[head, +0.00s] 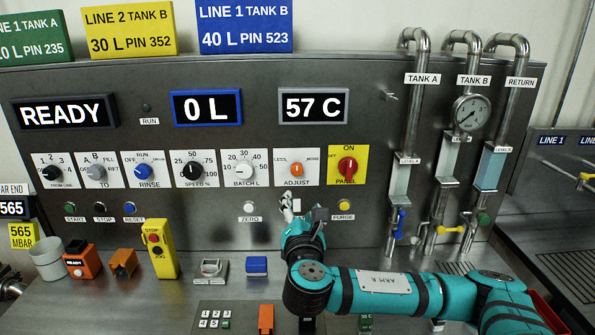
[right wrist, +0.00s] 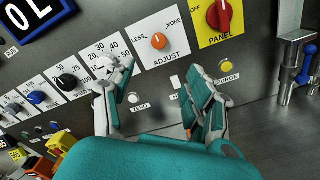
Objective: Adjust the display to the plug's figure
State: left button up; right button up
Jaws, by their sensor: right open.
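The blue-framed display (head: 206,108) reads 0 L and the grey-framed display (head: 314,105) reads 57 C. The orange ADJUST knob (head: 296,170), marked LESS and MORE, sits below the grey-framed display; it also shows in the right wrist view (right wrist: 158,41). My right gripper (head: 298,207) is in front of the panel just below this knob. In the right wrist view its fingers (right wrist: 166,84) are spread wide with nothing between them. No object is clearly identifiable as the plug or shows a figure I can tie to it. My left gripper is out of view.
The red PANEL knob (head: 347,168) is right of ADJUST, and the BATCH L knob (head: 244,171) is left. The ZERO button (head: 249,208) and yellow PURGE button (head: 344,206) flank the gripper. A yellow STOP/JOG box (head: 160,249) and blue block (head: 257,265) stand on the bench.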

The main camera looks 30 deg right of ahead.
aim_at(298, 170)
jog(key=p+x, duration=0.4)
jog(key=x, duration=1.3)
jog(key=shift+w+d+r, duration=0.15)
jog(key=shift+d+r, duration=0.05)
